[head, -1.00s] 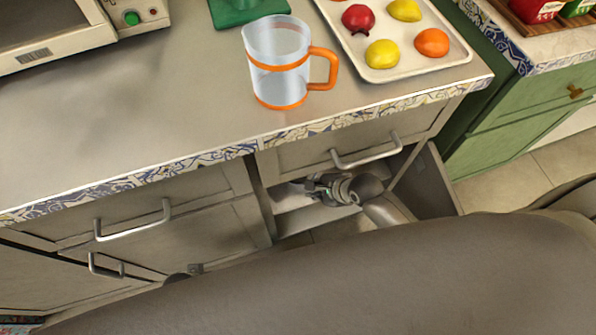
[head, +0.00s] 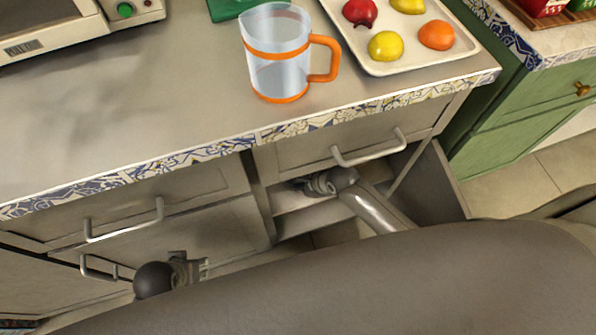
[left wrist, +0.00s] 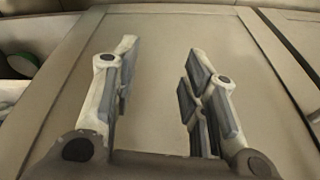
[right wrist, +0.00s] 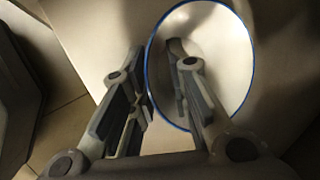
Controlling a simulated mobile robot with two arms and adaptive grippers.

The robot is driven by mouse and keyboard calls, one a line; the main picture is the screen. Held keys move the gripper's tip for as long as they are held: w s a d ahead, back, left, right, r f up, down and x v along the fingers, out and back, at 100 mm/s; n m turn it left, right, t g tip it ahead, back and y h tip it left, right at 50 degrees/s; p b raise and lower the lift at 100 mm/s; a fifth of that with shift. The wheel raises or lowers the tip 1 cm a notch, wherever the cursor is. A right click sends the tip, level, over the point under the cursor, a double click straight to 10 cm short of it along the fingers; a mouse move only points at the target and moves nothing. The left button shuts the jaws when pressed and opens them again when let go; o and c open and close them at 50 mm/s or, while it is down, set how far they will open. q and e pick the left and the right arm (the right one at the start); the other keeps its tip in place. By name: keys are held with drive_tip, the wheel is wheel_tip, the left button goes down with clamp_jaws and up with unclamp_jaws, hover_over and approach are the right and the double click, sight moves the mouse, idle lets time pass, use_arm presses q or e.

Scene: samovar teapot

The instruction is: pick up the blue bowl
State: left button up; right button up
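The blue bowl, pale inside with a blue rim (right wrist: 243,45), shows in the right wrist view inside the open cabinet. I cannot make it out in the head view. My right gripper (right wrist: 158,85) is open, with the near rim between its fingers; the right-hand finger overlaps the bowl's inside and the left-hand finger is outside. Whether they touch is unclear. In the head view the right gripper (head: 305,185) reaches into the cabinet below the drawer. My left gripper (left wrist: 155,75) is open and empty in front of a closed cabinet door; it also shows in the head view (head: 204,267).
The cabinet's open door (head: 432,185) stands right of my right arm. A drawer handle (head: 370,150) sits just above that arm. A clear jug (head: 277,68) and a fruit tray (head: 425,66) stand on the counter. In the left wrist view a green-and-white item (left wrist: 18,65) sits at left.

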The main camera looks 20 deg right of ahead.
clamp_jaws()
drive_tip(key=shift+r, duration=0.1)
idle(0.4)
